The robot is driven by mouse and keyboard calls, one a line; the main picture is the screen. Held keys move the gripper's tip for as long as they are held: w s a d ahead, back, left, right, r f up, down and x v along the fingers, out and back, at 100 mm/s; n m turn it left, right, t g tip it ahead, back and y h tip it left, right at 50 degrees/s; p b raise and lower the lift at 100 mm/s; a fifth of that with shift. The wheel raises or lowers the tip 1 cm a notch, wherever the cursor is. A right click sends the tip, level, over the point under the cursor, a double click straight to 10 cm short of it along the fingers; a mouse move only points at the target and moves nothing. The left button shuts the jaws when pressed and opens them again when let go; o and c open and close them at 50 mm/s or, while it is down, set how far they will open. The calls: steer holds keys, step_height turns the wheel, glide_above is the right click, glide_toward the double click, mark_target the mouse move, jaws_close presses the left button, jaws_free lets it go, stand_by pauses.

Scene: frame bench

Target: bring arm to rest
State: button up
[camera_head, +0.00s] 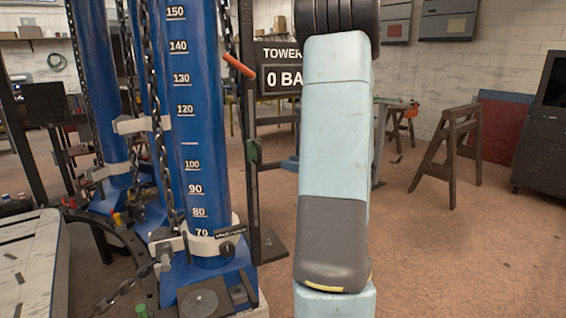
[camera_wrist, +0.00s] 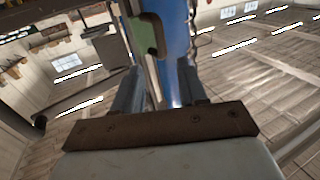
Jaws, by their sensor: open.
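My arm (camera_head: 335,140), pale blue with a dark grey section, stands upright across the middle of the head view. My gripper (camera_wrist: 158,82) shows in the wrist view as two dark fingers beyond a brown bar. The fingers are apart, and I see nothing held between them. A blue column and a green part (camera_wrist: 147,35) appear beyond the fingers; I cannot tell how far away they are. My gripper does not show in the head view.
Blue towers with a number scale (camera_head: 190,130) and hanging chains (camera_head: 155,110) stand close on the left. A red-orange handle (camera_head: 240,66) sticks out beside a post. Wooden sawhorses (camera_head: 450,155) and a dark cabinet (camera_head: 545,150) stand at right. The brown floor (camera_head: 450,260) is clear at front right.

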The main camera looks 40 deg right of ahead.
steer(key=shift+s+d, duration=0.1)
steer(key=shift+s, duration=0.15)
stand_by(0.4)
steer(key=w+a+r+m+h, duration=0.2)
steer(key=w+r+h, duration=0.3)
steer(key=r+h, duration=0.1)
steer(key=s+a+r+m+g+h, duration=0.3)
steer(key=a+r+h, duration=0.1)
steer(key=a+h, duration=0.1)
steer(key=s+a+f+g+y, duration=0.1)
steer(key=s+a+g, duration=0.3)
steer(key=s+a, duration=0.6)
steer(key=s+a+f+g+y, duration=0.2)
steer(key=s+a+g, duration=0.1)
steer(key=s+a, duration=0.7)
steer(key=s, duration=0.3)
steer(key=shift+a+f+g+y, duration=0.3)
steer(key=shift+a+g, duration=0.05)
steer(key=shift+g, duration=0.05)
